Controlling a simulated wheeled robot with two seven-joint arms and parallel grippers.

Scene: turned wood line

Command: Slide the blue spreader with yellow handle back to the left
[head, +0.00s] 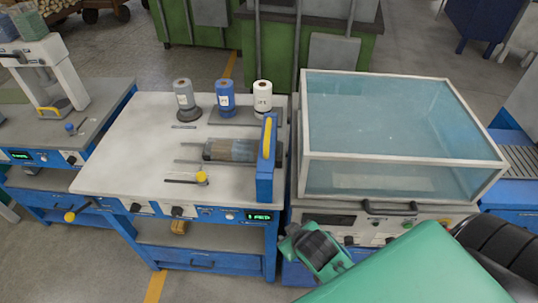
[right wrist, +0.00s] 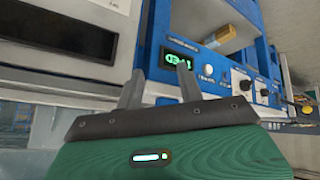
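The blue spreader (head: 265,185) stands upright at the right end of the pale worktable, its yellow handle (head: 267,138) running along its upper side. My right gripper (head: 312,246) is below and right of the spreader, in front of the glass-covered machine, and apart from both. In the right wrist view its two fingers (right wrist: 158,82) are spread with nothing between them. The spreader is not clearly seen there. My left gripper is not in view.
Grey, blue and white spools (head: 225,98) stand at the table's back. A small rod with a yellow knob (head: 201,178) lies near its front. The glass-covered machine (head: 400,160) stands close on the right. The table's left part is clear.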

